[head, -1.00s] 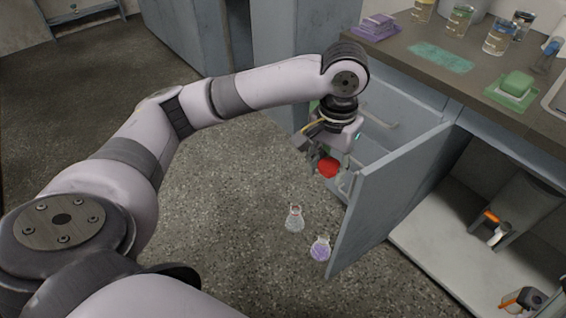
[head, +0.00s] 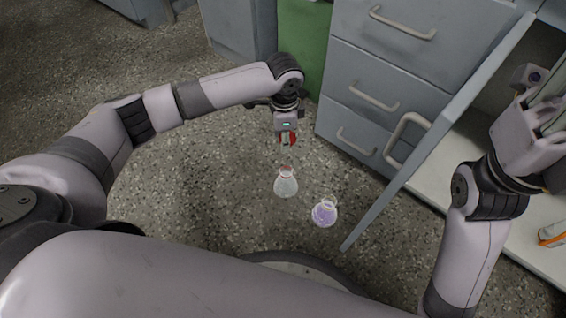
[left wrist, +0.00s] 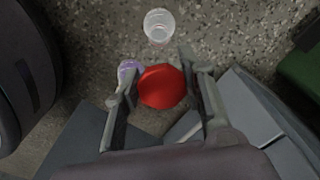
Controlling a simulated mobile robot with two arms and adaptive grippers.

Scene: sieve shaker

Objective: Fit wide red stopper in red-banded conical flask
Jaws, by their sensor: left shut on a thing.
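My left gripper (head: 286,136) is shut on the wide red stopper (head: 291,140) and holds it above the floor. In the left wrist view the stopper (left wrist: 162,87) sits between the two fingers. The red-banded conical flask (head: 286,183) is clear and stands upright on the floor, just below the gripper in the head view; no stopper shows in its mouth. It also shows in the left wrist view (left wrist: 159,27), apart from the stopper. My right gripper (head: 545,125) is at the right edge, in front of the cabinet; its fingers are not clear.
A conical flask with purple contents (head: 324,213) stands close to the right of the red-banded flask. An open cabinet door (head: 440,130) rises to the right of both. Grey drawers (head: 380,75) and a green panel (head: 302,45) stand behind. Floor at left is free.

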